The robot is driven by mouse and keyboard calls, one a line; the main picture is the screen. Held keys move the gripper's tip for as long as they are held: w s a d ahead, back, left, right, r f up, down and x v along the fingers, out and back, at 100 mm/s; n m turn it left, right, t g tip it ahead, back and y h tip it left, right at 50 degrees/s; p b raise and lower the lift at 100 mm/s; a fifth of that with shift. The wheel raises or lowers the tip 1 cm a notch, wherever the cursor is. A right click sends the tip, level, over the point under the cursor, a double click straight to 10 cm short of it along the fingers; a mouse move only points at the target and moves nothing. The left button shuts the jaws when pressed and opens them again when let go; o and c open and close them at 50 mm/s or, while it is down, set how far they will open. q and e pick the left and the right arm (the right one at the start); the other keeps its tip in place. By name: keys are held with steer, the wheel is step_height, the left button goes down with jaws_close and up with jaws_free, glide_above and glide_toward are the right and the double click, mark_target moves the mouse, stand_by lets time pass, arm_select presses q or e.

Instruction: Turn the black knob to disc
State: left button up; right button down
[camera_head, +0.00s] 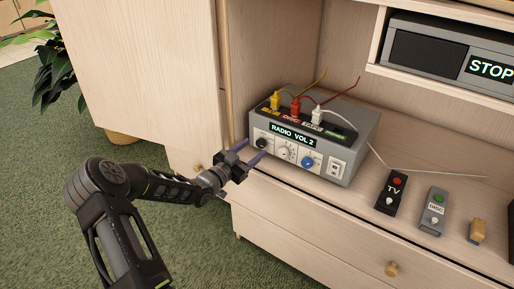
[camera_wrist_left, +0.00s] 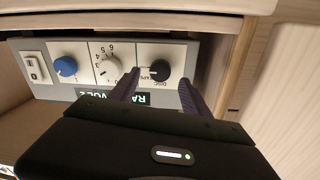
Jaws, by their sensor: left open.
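The black knob (camera_head: 262,143) is at the left end of the front panel of a grey amplifier box (camera_head: 345,160). The box's display (camera_head: 293,135) reads "RADIO VOL 2". In the left wrist view, which looks upside down, the black knob (camera_wrist_left: 160,70) shows with small "DISC" and "TAPE" lettering beside it. My left gripper (camera_head: 256,149) is open at the panel. Its two purple fingers (camera_wrist_left: 158,88) stand on either side of the black knob, with a gap to it; I cannot tell whether they reach around it. My right gripper is not in view.
A white dial (camera_head: 286,152) and a blue knob (camera_head: 307,162) sit right of the black knob. Yellow, red and white plugs (camera_head: 295,105) stand on top. A TV remote (camera_head: 391,194) and a grey disc remote (camera_head: 433,212) lie on the cabinet top, right. A "STOP" player (camera_head: 440,55) stands above.

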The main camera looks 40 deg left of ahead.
mark_target(259, 144)
arm_select(q)
steer(key=shift+w+d, duration=0.1)
steer(key=shift+w, duration=1.4)
steer(key=shift+c, duration=0.6)
jaws_close()
